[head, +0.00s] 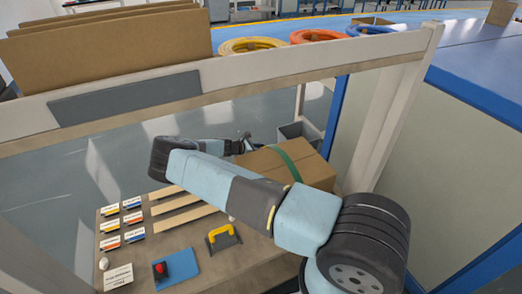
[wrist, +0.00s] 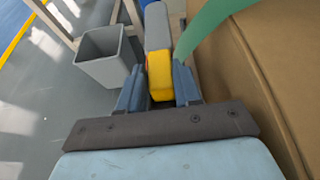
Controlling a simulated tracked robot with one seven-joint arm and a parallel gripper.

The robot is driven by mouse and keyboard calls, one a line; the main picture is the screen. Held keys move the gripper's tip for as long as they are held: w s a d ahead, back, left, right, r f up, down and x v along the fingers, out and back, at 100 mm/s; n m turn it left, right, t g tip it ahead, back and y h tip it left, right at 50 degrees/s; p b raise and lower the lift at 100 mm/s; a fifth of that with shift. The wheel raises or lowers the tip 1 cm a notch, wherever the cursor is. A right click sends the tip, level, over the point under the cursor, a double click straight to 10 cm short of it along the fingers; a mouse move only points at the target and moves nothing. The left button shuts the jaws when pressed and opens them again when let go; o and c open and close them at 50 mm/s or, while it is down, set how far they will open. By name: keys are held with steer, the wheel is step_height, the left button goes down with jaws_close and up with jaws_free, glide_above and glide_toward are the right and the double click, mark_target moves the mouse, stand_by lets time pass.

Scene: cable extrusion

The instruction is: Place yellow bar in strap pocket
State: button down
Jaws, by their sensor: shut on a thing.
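My gripper (wrist: 158,86) is shut on the yellow bar (wrist: 160,70), which sits between the two blue-grey fingers in the wrist view. A grey piece (wrist: 157,28) shows just beyond the bar; I cannot tell if they are joined. The green strap (wrist: 203,22) passes close to the right of the bar, along the cardboard box (wrist: 265,60). In the head view the strap (head: 289,163) goes over the box (head: 262,163), and my arm reaches behind its left side. The fingers are mostly hidden there. The strap pocket cannot be made out clearly.
A grey bin (wrist: 101,56) stands on the floor beyond the gripper's left side. The bench (head: 205,262) carries wooden strips (head: 178,203), labelled cards (head: 122,220), a yellow-handled tool (head: 222,236) and a blue plate with a red item (head: 161,270). A frame beam (head: 230,80) crosses above.

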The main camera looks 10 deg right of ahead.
steer(key=shift+f, duration=0.25)
steer(key=c, duration=0.8)
jaws_free()
steer(key=v, duration=1.2)
steer(key=shift+r, duration=0.1)
